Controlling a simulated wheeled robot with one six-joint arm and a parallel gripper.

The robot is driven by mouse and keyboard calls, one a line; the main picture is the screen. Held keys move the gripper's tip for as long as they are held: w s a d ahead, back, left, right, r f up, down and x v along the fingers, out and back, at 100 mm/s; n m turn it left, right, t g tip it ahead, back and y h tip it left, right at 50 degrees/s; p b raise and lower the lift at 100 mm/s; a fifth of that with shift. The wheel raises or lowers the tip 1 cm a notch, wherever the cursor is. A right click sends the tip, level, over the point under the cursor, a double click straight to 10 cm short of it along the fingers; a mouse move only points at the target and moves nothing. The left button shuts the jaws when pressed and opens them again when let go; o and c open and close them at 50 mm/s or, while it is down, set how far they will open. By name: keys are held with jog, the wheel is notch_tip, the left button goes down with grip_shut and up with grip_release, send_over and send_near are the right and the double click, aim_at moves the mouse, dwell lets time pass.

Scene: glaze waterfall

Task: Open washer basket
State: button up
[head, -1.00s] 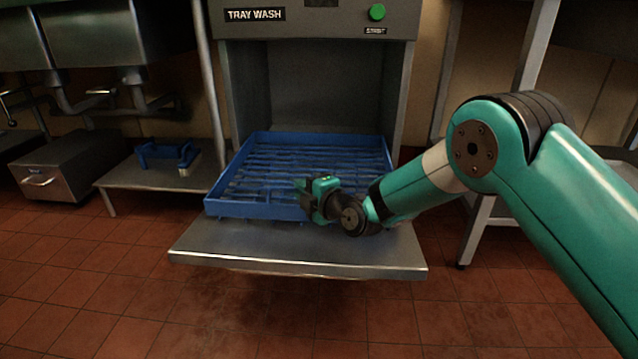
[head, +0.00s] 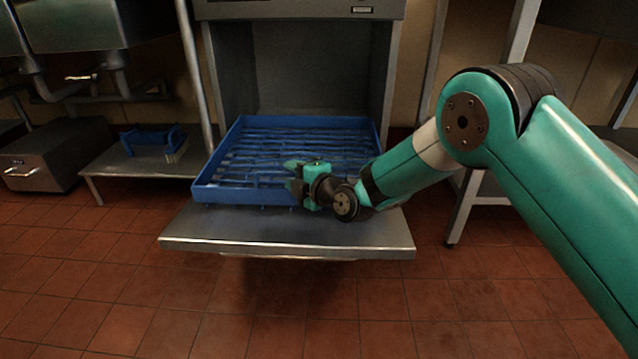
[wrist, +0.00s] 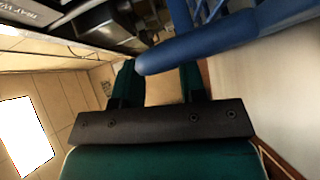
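The blue washer basket (head: 240,195) is a slatted tray with raised walls. In the head view it sits in the open mouth of the washer, with its front part over the lowered door (head: 285,240). My gripper (head: 291,174) is at the basket's front wall, right of its middle, and hides part of that wall. In the wrist view my gripper's fingers (wrist: 158,82) are apart with a gap between them. A rounded blue bar of the basket (wrist: 215,45) crosses in front of the fingertips. I cannot tell whether they touch it.
The washer cabinet (head: 215,75) frames the basket on both sides. A low metal shelf (head: 115,165) with a blue object (head: 150,138) stands at left. A table leg (head: 465,205) stands at right. The tiled floor (head: 330,315) in front is clear.

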jog(key=v, duration=1.6)
jog(key=shift+d, duration=0.25)
jog(key=shift+s+r, duration=0.1)
jog(key=shift+s, duration=0.05)
